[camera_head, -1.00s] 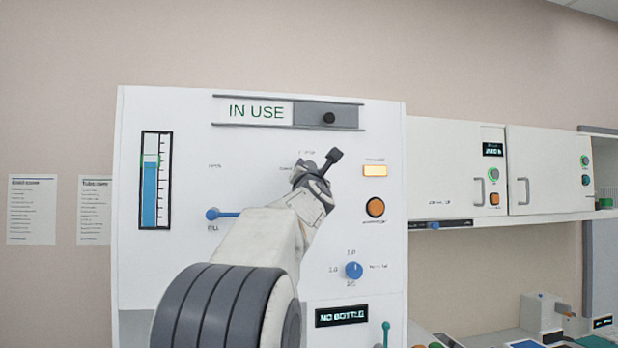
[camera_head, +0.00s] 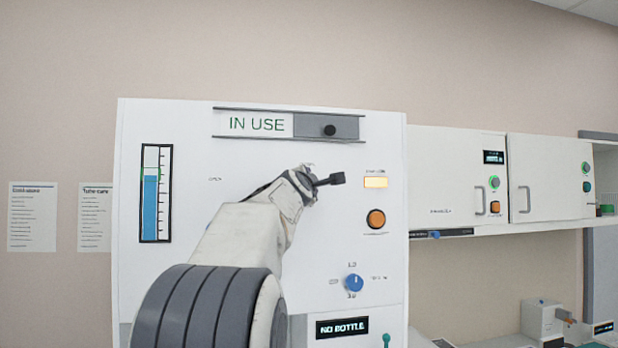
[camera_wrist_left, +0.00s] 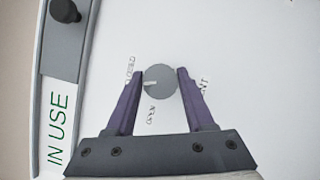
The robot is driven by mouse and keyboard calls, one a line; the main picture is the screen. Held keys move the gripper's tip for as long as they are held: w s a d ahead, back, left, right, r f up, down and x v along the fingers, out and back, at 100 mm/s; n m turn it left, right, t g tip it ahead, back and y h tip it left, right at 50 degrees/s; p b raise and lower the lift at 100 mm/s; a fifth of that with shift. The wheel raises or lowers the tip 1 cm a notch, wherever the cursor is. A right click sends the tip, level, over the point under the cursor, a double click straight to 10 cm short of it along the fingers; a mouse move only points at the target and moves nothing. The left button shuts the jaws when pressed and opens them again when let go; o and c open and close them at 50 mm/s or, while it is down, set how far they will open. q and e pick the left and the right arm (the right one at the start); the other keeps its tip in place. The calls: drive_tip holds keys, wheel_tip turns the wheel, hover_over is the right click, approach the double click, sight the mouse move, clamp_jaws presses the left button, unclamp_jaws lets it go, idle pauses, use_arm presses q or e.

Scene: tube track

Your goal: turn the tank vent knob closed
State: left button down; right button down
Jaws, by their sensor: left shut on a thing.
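The tank vent knob (camera_wrist_left: 160,81) is a round grey disc on the white panel (camera_head: 250,160), in the left wrist view. A short white mark on it points left, roughly between a label at upper left and one below. Part of the word "VENT" shows to its right. My left gripper (camera_wrist_left: 160,77) is shut on the knob, with one purple finger on each side. In the head view, my left wrist (camera_head: 300,187) hides the knob and the fingertips. My right gripper is not in view.
Above the knob is an "IN USE" sign (camera_head: 255,123) with a grey slider and black knob (camera_head: 330,130). An orange button (camera_head: 376,219) and a blue dial (camera_head: 354,283) sit at right. A blue level gauge (camera_head: 150,205) is at left. White cabinets (camera_head: 455,175) stand further right.

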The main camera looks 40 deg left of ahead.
use_arm(q)
drive_tip(key=shift+r+m+g+h+p, duration=0.1)
drive_tip(key=shift+m+g+h+p, duration=0.2)
drive_tip(key=shift+m+p, duration=0.65)
drive_tip(key=shift+r+m+g+h+p, duration=0.15)
drive_tip(key=shift+m+g+p, duration=0.25)
drive_tip(key=shift+m+p, duration=0.55)
drive_tip(key=shift+f, duration=0.15)
drive_tip(key=shift+c, duration=1.3)
unclamp_jaws()
